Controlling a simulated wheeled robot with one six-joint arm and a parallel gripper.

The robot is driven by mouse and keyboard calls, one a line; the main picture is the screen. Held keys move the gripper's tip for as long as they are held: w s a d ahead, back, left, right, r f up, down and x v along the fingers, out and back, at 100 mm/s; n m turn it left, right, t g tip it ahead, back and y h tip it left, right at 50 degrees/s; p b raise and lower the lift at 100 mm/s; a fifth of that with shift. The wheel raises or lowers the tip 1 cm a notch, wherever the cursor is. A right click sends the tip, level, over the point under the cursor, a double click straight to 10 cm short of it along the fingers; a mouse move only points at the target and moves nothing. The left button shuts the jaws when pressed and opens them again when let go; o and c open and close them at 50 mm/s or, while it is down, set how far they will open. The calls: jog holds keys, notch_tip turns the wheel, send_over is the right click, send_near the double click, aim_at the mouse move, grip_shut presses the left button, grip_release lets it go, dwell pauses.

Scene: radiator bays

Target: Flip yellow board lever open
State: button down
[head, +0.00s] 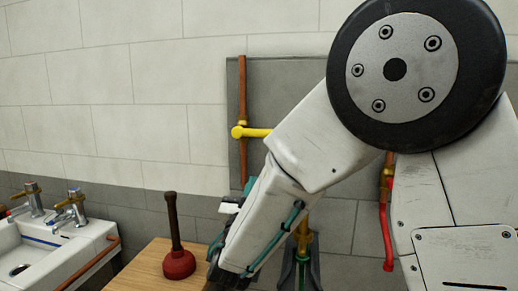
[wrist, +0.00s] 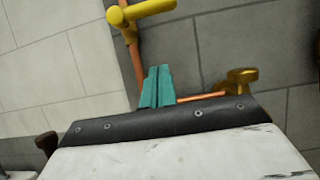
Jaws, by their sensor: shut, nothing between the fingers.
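The yellow lever (head: 254,132) sits on a vertical copper pipe on a grey board (head: 285,85). Its handle points right, across the pipe, and its far end is close to my arm in the head view. In the wrist view the yellow lever (wrist: 148,12) is at the top edge, partly cut off. My gripper (wrist: 158,70) shows there as two teal fingers, shut together and empty. Its tips appear below the lever in the picture, with a visible gap. In the head view my arm hides most of the gripper.
A red lever (head: 386,225) hangs down on another pipe at the right, partly behind my arm. A plunger (head: 178,262) stands on a wooden top (head: 140,272). A white sink (head: 40,250) is at the left. A brass fitting (wrist: 240,78) is right of my fingers.

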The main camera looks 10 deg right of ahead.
aim_at(254, 133)
jog(key=w+d+r, duration=0.3)
jog(key=w+r, duration=0.4)
jog(key=r, duration=0.1)
jog(key=shift+w, duration=0.3)
jog(key=shift+r+n, duration=0.2)
jog(key=shift+n, duration=0.1)
dwell(0.4)
